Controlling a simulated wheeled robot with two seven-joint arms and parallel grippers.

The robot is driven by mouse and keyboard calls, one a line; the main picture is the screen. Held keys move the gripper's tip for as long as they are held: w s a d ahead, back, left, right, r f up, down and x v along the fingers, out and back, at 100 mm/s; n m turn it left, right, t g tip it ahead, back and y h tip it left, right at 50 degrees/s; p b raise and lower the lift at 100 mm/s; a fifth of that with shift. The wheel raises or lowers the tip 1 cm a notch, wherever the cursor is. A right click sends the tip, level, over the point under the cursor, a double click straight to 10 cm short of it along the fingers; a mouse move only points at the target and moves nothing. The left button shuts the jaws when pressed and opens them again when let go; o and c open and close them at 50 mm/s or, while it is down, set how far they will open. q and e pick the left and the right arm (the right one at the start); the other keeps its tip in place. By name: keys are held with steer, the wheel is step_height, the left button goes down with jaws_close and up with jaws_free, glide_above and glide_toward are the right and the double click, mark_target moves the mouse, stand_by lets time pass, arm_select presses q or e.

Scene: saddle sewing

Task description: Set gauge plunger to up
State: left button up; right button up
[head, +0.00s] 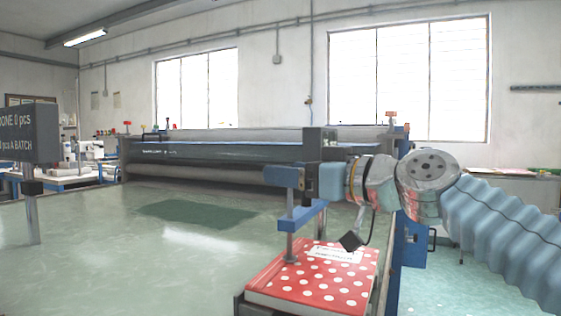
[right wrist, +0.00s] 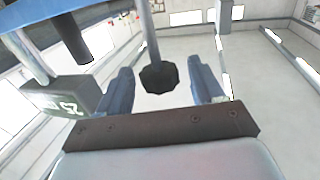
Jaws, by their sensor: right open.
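The gauge is a blue arm (head: 302,217) with a thin metal plunger rod (head: 290,247) whose foot is low, seemingly on the top of the red polka-dot block (head: 315,275). My right gripper (head: 285,177) is above the gauge, reaching in from the right. In the right wrist view my right gripper (right wrist: 160,85) is open, its two blue fingers apart. A black knob (right wrist: 158,78) on a metal rod shows between them, with gaps on both sides. The knob is not clearly visible in the head view. My left gripper is out of view.
A wide green table (head: 90,250) spreads to the left, mostly clear. A long roller machine (head: 220,155) stands behind. A dark sign (head: 28,133) on a post is at the far left. A blue post (head: 410,245) stands right of the block. A small box with digits (right wrist: 62,102) is beside the fingers.

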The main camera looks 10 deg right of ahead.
steer(key=shift+x, duration=1.3)
